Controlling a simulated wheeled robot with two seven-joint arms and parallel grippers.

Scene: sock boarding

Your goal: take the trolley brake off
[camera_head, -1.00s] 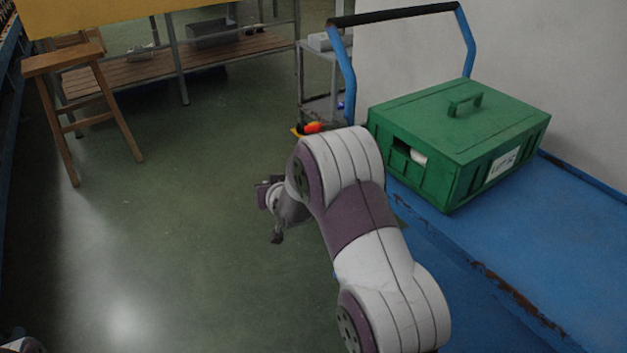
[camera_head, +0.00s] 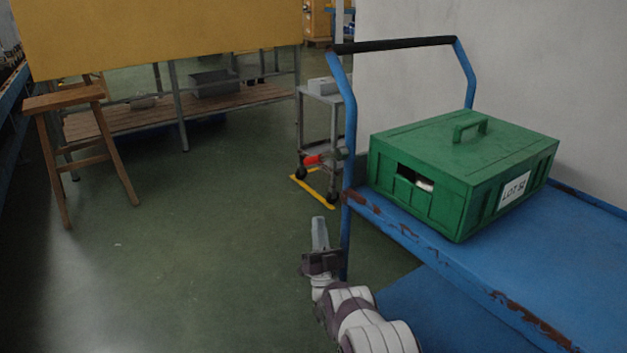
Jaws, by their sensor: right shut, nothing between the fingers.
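The blue trolley (camera_head: 420,232) stands at the right, with a black push bar (camera_head: 395,44) on two blue posts. A red lever (camera_head: 322,158) sticks out to the left beside the near-left post, with a dark part at its post end. It looks like the brake lever and lies roughly level. My right gripper (camera_head: 320,232) is below the lever, left of the post, fingers pointing up and away. It is shut and empty, apart from the lever. My left gripper is out of view.
A green lidded box (camera_head: 465,165) with a "LOT" label sits on the trolley deck. A small grey cart (camera_head: 318,115) stands behind the lever, by yellow floor marks (camera_head: 305,190). A wooden stool (camera_head: 65,102) is at left. The middle floor is clear.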

